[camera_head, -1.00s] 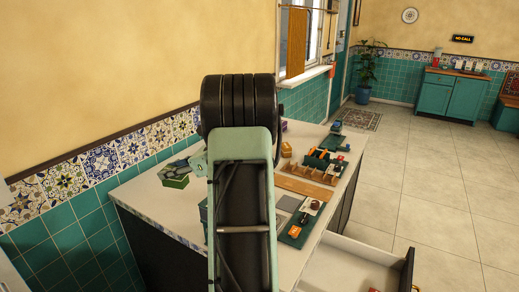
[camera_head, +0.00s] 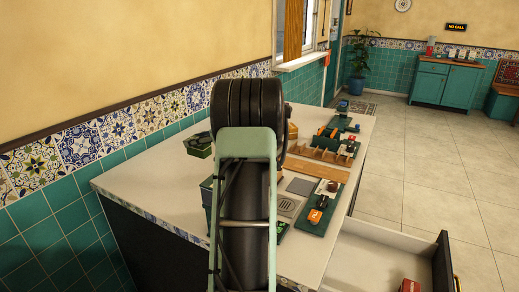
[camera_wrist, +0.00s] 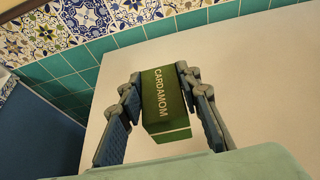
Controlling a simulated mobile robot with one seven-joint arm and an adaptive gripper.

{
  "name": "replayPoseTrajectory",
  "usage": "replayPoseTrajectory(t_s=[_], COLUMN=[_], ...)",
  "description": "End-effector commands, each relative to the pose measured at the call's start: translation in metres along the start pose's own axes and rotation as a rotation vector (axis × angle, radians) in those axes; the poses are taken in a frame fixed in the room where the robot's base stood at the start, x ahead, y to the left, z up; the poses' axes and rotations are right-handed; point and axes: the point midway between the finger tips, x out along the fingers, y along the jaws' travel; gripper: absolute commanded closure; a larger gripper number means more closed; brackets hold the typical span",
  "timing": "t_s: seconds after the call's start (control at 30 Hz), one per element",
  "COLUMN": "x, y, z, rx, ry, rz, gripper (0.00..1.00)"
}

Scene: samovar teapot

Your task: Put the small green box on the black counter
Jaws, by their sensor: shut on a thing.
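The small green box (camera_wrist: 165,98), labelled CARDAMOM, is between the two fingers of my gripper (camera_wrist: 165,105) in the wrist view. The gripper is shut on its sides. In the head view a green box (camera_head: 198,145) shows just left of my arm, near the wall; my arm hides most of the gripper there. The counter (camera_head: 150,195) below has a pale top and dark sides. Its pale top (camera_wrist: 255,80) also fills much of the wrist view. I cannot tell how high the box is above it.
Trays with small items (camera_head: 318,215), a wooden rack (camera_head: 318,152) and a grey square (camera_head: 300,186) occupy the counter's right side. An open drawer (camera_head: 385,255) juts out at the lower right. The tiled wall (camera_head: 85,145) borders the left; the counter's left part is clear.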

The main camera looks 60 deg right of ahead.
Motion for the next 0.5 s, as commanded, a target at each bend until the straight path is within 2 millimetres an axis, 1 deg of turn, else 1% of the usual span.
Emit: replayPoseTrajectory(t_s=[0.17,0.3,0.5], x=[0.007,0.017,0.024], y=[-0.001,-0.001,-0.001], z=[-0.019,-0.041,-0.058], rx=[0.003,0.004,0.002], ry=[0.0,0.001,-0.001], rz=[-0.002,-0.001,-0.001], gripper=[0.93,0.93,0.93])
